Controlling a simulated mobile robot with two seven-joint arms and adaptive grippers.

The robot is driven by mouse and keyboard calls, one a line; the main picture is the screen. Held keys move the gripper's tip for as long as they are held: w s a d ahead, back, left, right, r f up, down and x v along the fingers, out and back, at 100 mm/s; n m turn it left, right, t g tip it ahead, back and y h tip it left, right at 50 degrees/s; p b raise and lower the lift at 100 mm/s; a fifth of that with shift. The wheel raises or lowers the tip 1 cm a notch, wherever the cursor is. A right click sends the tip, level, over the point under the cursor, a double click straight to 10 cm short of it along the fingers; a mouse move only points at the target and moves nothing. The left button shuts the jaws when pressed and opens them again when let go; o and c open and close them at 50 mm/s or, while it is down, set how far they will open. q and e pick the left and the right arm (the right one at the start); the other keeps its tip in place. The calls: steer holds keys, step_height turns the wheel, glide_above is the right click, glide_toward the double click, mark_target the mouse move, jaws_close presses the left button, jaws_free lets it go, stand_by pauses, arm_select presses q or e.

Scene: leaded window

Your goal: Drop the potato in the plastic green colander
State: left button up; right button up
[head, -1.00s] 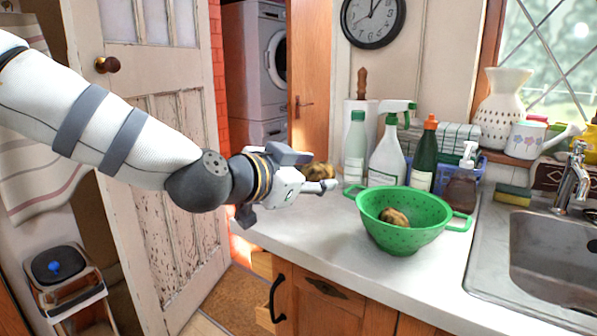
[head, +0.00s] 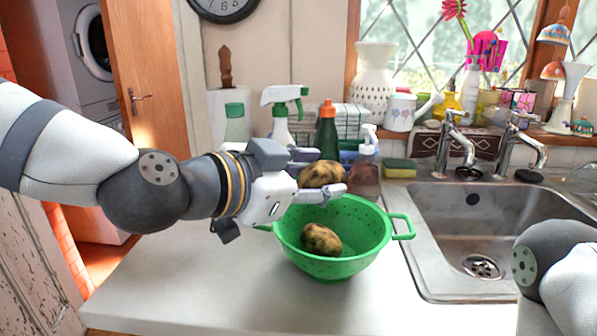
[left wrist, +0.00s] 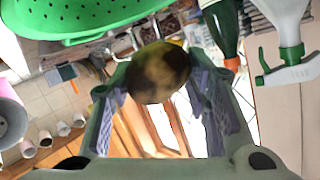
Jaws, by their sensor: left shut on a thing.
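My left gripper (head: 325,172) is shut on a brown, mottled potato (head: 322,174). In the head view it holds the potato above the back of the green plastic colander (head: 345,268). A second potato (head: 321,240) lies inside the colander. In the left wrist view the held potato (left wrist: 158,72) sits between the fingers, and the green colander (left wrist: 75,22) shows at the upper left. Part of my right arm shows at the lower right of the head view, but its gripper is out of sight.
Behind the colander stand a white spray bottle (head: 280,126), a green bottle with an orange cap (head: 327,135) and a soap dispenser (head: 366,172). A steel sink (head: 440,215) with taps lies to the right. The counter (head: 200,285) at the left front is clear.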

mark_target(316, 167)
arm_select(q)
step_height(316, 167, down, 6)
steer(key=shift+d+b, duration=0.1)
steer(key=shift+b, duration=0.4)
steer(key=shift+s, duration=0.1)
steer(key=shift+r, duration=0.1)
steer(key=o, duration=1.3)
steer(key=shift+c, duration=0.2)
step_height(316, 167, up, 10)
